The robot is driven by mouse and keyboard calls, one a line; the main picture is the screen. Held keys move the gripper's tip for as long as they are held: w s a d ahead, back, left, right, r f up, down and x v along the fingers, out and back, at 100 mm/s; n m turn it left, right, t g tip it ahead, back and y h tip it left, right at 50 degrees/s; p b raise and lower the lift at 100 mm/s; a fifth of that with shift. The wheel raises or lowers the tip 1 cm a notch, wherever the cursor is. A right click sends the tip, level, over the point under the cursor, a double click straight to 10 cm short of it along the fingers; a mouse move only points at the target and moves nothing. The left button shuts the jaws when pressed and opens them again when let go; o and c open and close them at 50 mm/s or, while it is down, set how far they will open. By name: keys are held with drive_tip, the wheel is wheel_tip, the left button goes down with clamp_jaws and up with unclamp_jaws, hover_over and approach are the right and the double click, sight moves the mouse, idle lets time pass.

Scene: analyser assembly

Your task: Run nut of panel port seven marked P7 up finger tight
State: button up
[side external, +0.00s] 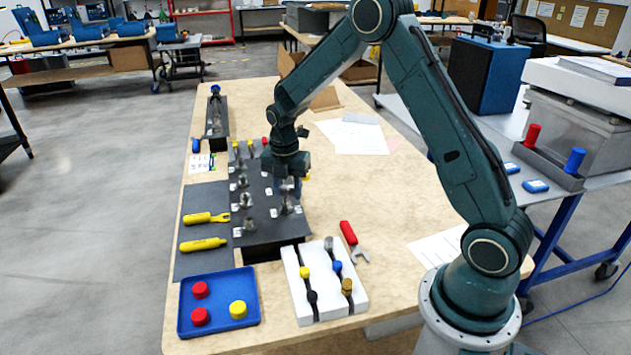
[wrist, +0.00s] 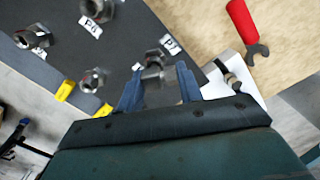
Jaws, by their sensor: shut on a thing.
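The dark panel (side external: 265,228) stands on the table and carries several metal fittings with white labels. In the wrist view, the P7 label (wrist: 169,44) sits beside a metal port fitting with a nut (wrist: 154,74). My gripper (wrist: 158,84) has its blue fingers on either side of this nut and is shut on it. In the side external view, my gripper (side external: 288,184) reaches down over the right part of the panel. The fingers and the gripper body hide part of the nut, and its threads are too small to read.
The neighbouring P6 label (wrist: 90,29) and several fittings lie left in the wrist view. A red-handled wrench (side external: 349,234), a white rack (side external: 292,280) and a blue tray (side external: 245,316) with caps are near the panel. Yellow tools (side external: 204,244) lie left.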

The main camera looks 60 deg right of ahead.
drive_tip(key=shift+f, duration=0.3)
drive_tip(key=o, duration=1.1)
drive_tip(key=shift+o, duration=0.2)
drive_tip(key=shift+r, duration=0.15)
wheel_tip(320, 180, up, 14)
drive_tip(key=shift+a+f, duration=0.25)
drive_tip(key=shift+a, duration=0.2)
drive_tip(key=shift+s, duration=0.15)
